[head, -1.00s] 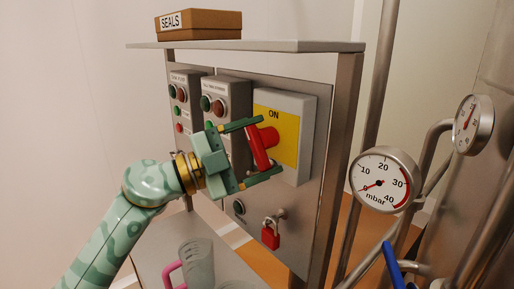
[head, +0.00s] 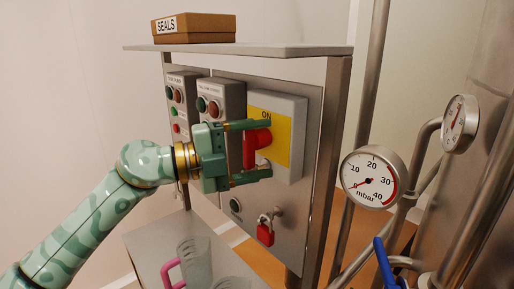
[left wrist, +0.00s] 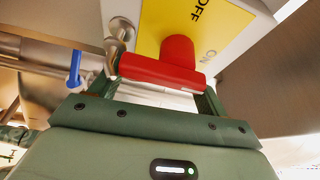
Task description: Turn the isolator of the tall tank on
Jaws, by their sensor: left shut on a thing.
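The isolator is a grey box (head: 290,120) with a yellow plate (head: 283,140) marked ON at the top, on the front of the steel cabinet. Its red handle (head: 250,150) stands about upright, its upper end near the word ON. My left gripper (head: 252,151) is shut on the handle, one finger above and one below. In the left wrist view the red handle (left wrist: 160,72) lies across between the fingers (left wrist: 155,100), its right end near ON; OFF shows on the plate (left wrist: 185,22) farther up. My right gripper is not in view.
A red padlock (head: 265,234) hangs below the isolator. Two control boxes with buttons (head: 213,105) are to its left. A SEALS box (head: 194,28) lies on the top shelf (head: 270,50). Pressure gauges (head: 374,181) and pipes stand at right. A clear jug (head: 196,262) is below.

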